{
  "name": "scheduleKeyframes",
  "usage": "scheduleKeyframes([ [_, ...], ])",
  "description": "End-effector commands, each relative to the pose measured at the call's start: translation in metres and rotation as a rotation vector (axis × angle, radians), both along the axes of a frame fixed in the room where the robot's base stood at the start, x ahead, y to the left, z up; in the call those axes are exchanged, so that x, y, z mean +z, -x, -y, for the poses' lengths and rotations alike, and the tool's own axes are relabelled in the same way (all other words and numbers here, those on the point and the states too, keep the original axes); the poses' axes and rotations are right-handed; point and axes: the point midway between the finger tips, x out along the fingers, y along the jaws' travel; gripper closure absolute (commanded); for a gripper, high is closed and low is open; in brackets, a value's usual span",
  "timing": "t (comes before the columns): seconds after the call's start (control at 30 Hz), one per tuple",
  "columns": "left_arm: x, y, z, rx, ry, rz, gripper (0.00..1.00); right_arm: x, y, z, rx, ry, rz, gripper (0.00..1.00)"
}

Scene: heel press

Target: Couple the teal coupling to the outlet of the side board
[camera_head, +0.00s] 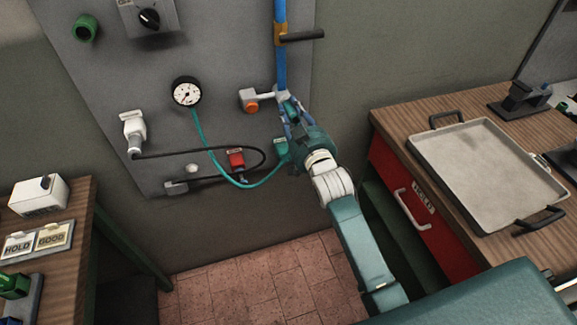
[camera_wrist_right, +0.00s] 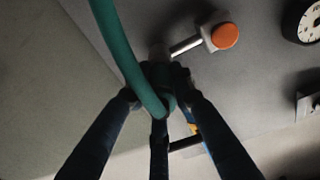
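The grey side board (camera_head: 215,60) stands against the wall. Its blue pipe (camera_head: 281,65) runs down to a pale outlet fitting (camera_head: 282,95), with an orange-capped knob (camera_head: 252,106) on a side stem; the cap also shows in the right wrist view (camera_wrist_right: 225,36). My right gripper (camera_head: 290,107) is at this fitting. In the right wrist view, its fingers (camera_wrist_right: 157,92) close around the teal coupling (camera_wrist_right: 160,76), whose teal hose (camera_wrist_right: 118,45) bends beside them. The fingers hide much of the coupling; I cannot tell whether it is seated. My left gripper is out of view.
A gauge (camera_head: 187,92) and a red labelled block (camera_head: 236,159) with a black hose are on the board. A dark lever (camera_head: 302,37) sticks out above my right gripper. A bench with a metal tray (camera_head: 484,168) stands right, a wooden table (camera_head: 62,238) left.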

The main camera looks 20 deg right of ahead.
Motion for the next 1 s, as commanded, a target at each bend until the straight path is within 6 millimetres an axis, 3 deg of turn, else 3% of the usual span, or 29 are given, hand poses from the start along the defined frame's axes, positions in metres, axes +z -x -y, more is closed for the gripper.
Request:
scheduleKeyframes([
  [0.03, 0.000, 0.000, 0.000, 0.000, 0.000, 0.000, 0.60, 0.001, 0.000, 0.000, 0.000, 0.000, 0.002, 0.67],
  [0.1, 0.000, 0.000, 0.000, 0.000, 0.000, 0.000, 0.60, 0.001, 0.000, 0.000, 0.000, 0.000, 0.002, 0.55],
  [0.47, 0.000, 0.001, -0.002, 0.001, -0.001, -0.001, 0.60, -0.001, 0.004, 0.000, 0.000, 0.000, -0.001, 0.55],
  [0.57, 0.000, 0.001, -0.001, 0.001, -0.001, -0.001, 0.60, -0.002, 0.017, 0.001, 0.000, 0.000, -0.002, 0.55],
  [1.0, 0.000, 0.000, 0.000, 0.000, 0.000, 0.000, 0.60, -0.002, 0.103, 0.003, 0.000, 0.001, -0.002, 0.55],
])
